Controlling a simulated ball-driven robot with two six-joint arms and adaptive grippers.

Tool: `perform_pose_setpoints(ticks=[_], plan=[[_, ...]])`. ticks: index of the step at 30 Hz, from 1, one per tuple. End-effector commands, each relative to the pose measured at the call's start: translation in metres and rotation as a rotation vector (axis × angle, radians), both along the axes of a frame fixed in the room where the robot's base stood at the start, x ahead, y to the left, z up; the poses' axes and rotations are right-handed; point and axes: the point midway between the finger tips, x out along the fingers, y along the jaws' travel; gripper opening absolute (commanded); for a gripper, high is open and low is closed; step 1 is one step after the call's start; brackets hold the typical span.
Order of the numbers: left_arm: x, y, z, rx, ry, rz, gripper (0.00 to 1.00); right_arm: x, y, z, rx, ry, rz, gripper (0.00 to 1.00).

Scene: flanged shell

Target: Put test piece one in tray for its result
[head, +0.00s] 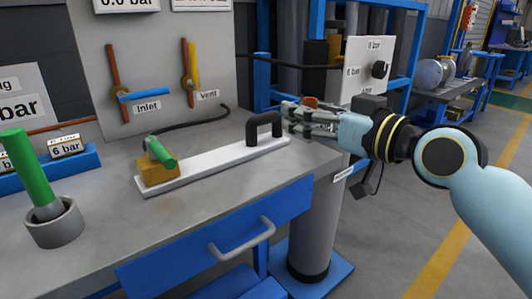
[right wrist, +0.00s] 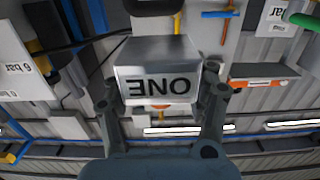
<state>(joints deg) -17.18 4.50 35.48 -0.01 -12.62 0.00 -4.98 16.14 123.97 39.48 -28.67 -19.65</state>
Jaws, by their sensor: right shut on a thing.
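Test piece one (right wrist: 158,86) is a grey metal block with a white label reading ONE, upside down in the right wrist view. My right gripper (right wrist: 160,98) has a finger on each side of it and is shut on it. In the head view my right gripper (head: 300,118) is over the back right end of the bench, near a black handle (head: 265,127). I cannot clearly make out the block there behind the fingers. I recognise no result tray in the head view. My left gripper is not in view.
The grey bench (head: 215,195) bears a white bar (head: 215,163) with a brass block (head: 157,172) and green lever, and a green-handled tool in a grey cup (head: 55,226). A panel with valves stands behind. A pressure control box (head: 366,68) is close behind my right gripper.

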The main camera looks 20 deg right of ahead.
Motion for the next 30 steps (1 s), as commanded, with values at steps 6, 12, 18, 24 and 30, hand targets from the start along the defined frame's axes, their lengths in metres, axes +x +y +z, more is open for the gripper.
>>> perform_pose_setpoints(ticks=[6, 12, 18, 24, 30], plan=[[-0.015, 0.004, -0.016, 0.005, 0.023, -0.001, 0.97, 0.039, 0.024, -0.025, 0.006, -0.006, 0.001, 0.00], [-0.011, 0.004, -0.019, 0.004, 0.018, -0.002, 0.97, 0.054, 0.032, -0.034, 0.000, -0.009, 0.000, 0.00], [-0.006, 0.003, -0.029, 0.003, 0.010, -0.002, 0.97, 0.055, 0.033, -0.057, 0.000, -0.004, 0.000, 0.00], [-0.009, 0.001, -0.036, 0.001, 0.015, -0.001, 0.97, 0.055, 0.033, -0.075, 0.000, -0.008, -0.001, 0.00], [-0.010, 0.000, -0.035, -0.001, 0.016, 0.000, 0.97, 0.055, 0.033, -0.074, -0.001, -0.009, -0.001, 0.00]])
